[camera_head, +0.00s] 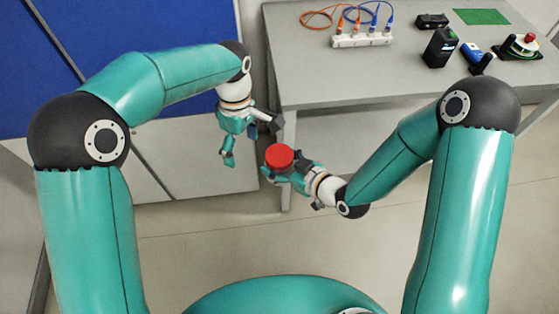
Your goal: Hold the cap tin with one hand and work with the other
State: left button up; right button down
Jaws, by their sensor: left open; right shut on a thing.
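The cap tin (279,157) shows as a round red top. My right gripper (280,172) is shut on it and holds it in the air in front of the table's near left corner. The fingers are partly hidden beneath the tin. My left gripper (250,140) is open and empty, just up and left of the tin, with its fingers spread and pointing down and right. It looks apart from the tin.
A grey table (340,85) stands at the back right. It bears a white socket strip (361,40) with orange and blue cables, a black box (440,47), a red-topped device (522,46) and a green mat (481,17). Blue panels (120,30) stand at the left. The floor is clear.

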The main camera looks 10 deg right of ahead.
aim_at(279, 155)
pick_arm(q)
jog(key=shift+m+t, duration=0.9)
jog(key=d+r, duration=0.4)
jog(key=d, duration=0.1)
jog(key=d+r, duration=0.2)
jog(key=d, duration=0.1)
jog(key=shift+s, duration=0.4)
jog(key=shift+s+d+r, duration=0.2)
jog(key=shift+d, duration=0.2)
jog(key=shift+f, duration=0.1)
jog(key=shift+f, duration=3.95)
